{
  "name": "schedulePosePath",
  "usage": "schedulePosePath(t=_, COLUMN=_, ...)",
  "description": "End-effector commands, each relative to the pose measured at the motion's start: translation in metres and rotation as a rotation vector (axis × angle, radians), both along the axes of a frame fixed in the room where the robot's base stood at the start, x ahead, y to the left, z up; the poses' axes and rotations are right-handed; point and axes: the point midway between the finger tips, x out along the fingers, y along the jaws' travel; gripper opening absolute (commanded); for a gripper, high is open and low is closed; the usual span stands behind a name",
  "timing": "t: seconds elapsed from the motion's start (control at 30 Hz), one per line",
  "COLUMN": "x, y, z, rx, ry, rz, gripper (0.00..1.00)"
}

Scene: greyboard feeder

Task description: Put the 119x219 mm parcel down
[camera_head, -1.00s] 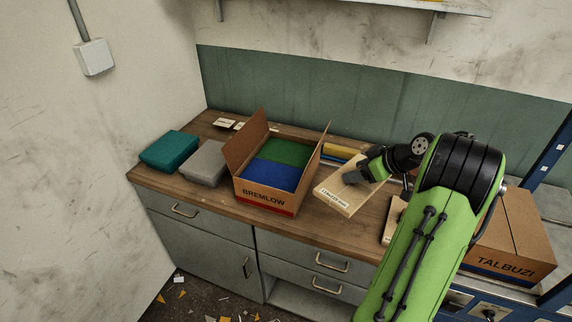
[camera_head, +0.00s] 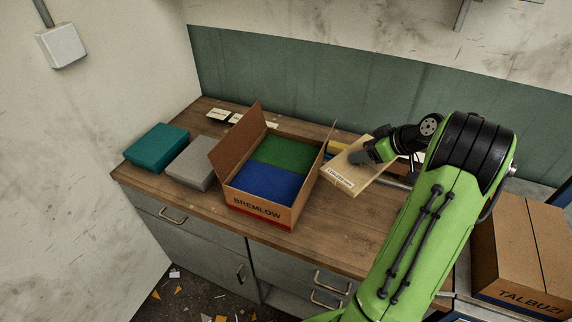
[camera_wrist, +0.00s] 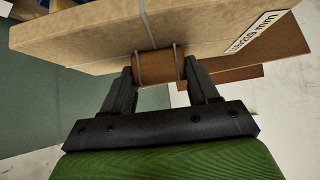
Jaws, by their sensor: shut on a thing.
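The parcel (camera_head: 349,176) is a flat tan board package with a white printed label. My gripper (camera_head: 369,153) is shut on it from the right in the head view, and the parcel is tilted, apparently held above the bench. In the wrist view the parcel (camera_wrist: 110,32) spans the top of the picture. There, my gripper's fingers (camera_wrist: 158,75) are closed on a brown block-like grip part (camera_wrist: 158,66) at the parcel's face, with a grey strap beside it. The label's text reads only partly.
An open BREMLOW carton (camera_head: 257,208) with green and blue contents stands left of the parcel. A grey block (camera_head: 190,163) and a teal block (camera_head: 156,147) lie further left. A closed TALBUZI carton (camera_head: 522,250) stands at the right. Bare wood (camera_head: 325,230) shows in front.

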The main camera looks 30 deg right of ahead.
Motion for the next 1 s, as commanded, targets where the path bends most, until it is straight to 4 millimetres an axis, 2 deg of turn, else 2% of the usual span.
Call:
schedulePosePath(t=0.37, x=0.000, y=0.000, z=-0.035, rx=-0.003, ry=-0.003, rz=0.001, gripper=0.00)
schedulePosePath(t=0.7, x=0.000, y=0.000, z=-0.087, rx=-0.003, ry=-0.003, rz=0.001, gripper=0.00)
schedulePosePath(t=0.8, x=0.000, y=0.000, z=-0.094, rx=-0.003, ry=-0.003, rz=0.001, gripper=0.00)
schedulePosePath(t=1.0, x=0.000, y=0.000, z=-0.095, rx=-0.003, ry=-0.003, rz=0.001, gripper=0.00)
